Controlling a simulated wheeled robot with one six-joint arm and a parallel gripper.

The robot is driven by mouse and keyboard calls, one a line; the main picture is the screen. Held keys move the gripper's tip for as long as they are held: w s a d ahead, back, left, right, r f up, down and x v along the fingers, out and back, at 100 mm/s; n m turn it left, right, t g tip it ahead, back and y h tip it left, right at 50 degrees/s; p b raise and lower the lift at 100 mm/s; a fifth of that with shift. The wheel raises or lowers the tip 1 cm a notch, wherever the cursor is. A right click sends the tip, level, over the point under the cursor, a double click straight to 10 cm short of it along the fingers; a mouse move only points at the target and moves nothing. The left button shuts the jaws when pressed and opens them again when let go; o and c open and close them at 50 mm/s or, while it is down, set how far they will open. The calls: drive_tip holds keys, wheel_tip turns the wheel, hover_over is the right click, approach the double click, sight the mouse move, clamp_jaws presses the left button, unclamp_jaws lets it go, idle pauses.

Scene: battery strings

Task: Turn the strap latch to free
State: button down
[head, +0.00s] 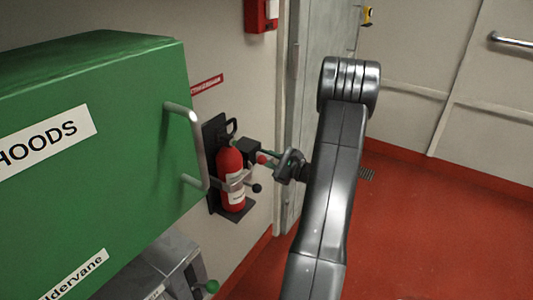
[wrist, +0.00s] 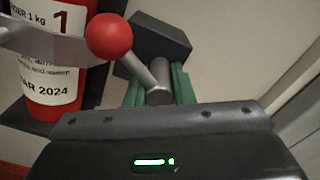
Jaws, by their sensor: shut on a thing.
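The strap latch (wrist: 143,71) is a short grey lever with a red ball knob (wrist: 109,36) and a round grey hub, in front of a dark block. The lever slants up and left from the hub in the wrist view. My gripper (wrist: 160,90) is shut on the latch, its green fingers either side of the hub. In the head view my gripper (head: 276,162) reaches the latch from the right; the red knob (head: 261,159) shows small there. The grey strap (head: 236,182) crosses the red extinguisher (head: 231,163). The fingertips' contact is partly hidden.
A green cabinet (head: 100,120) with a grey handle (head: 198,150) stands close on the left. A black ball (head: 257,188) sticks out beside the strap. A grey door (head: 315,60) is behind my arm. The red floor (head: 440,230) at right is clear.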

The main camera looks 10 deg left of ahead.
drive_tip(key=m+p, duration=0.2)
drive_tip(key=m, duration=0.1)
drive_tip(key=m+p, duration=0.3)
drive_tip(key=shift+r+m, duration=0.2)
drive_tip(key=shift+m, duration=0.1)
drive_tip(key=m+p, duration=0.3)
drive_tip(key=m, duration=0.2)
drive_tip(key=shift+f+m+p, duration=0.1)
drive_tip(key=shift+m+p, duration=0.25)
drive_tip(key=shift+m, duration=0.05)
drive_tip(key=shift+w, duration=0.1)
drive_tip(key=c, duration=1.2)
unclamp_jaws()
drive_tip(key=shift+c, duration=0.2)
drive_tip(key=v, duration=1.4)
drive_tip(key=shift+a, duration=0.2)
